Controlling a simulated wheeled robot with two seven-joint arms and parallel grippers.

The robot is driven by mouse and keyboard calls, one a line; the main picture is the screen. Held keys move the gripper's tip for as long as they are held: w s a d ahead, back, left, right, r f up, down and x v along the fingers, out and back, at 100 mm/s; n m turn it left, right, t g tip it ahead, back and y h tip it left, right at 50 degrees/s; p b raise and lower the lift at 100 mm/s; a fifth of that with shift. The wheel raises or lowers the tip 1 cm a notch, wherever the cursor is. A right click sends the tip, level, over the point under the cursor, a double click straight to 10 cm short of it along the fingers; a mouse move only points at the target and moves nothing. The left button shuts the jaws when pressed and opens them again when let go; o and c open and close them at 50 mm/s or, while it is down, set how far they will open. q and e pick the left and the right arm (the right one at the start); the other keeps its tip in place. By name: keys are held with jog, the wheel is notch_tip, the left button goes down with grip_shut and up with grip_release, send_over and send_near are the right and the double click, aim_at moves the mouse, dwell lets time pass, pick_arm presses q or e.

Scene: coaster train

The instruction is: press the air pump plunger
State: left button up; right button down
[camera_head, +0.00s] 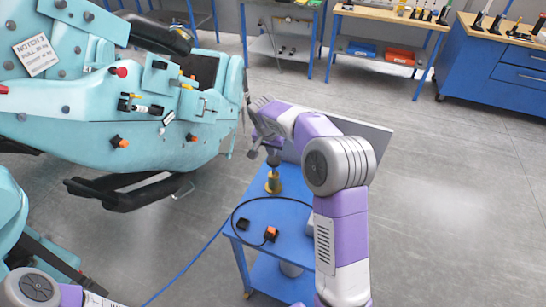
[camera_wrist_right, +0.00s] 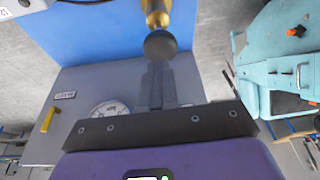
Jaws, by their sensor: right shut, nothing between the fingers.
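The air pump's brass body (camera_head: 273,184) stands upright on a blue cart (camera_head: 262,212), with a dark round plunger knob (camera_head: 273,160) on top. In the right wrist view the knob (camera_wrist_right: 160,45) lies just beyond my shut fingertips, with the brass body (camera_wrist_right: 156,12) behind it. My right gripper (camera_head: 255,152) is shut and empty, close to the knob and slightly above and left of it in the head view. I cannot tell whether it touches the knob. My left gripper is out of view; only part of my left arm shows at the lower left.
A grey panel (camera_wrist_right: 80,85) with a round gauge (camera_wrist_right: 109,109) and a yellow handle (camera_wrist_right: 47,119) stands at the cart. An orange-and-black connector (camera_head: 270,233) with a cable lies on the cart. A turquoise coaster car (camera_head: 60,125) is at left. Floor at right is clear.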

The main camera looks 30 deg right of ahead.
jog(key=v, duration=0.5)
jog(key=shift+d, duration=0.1)
dwell(0.6)
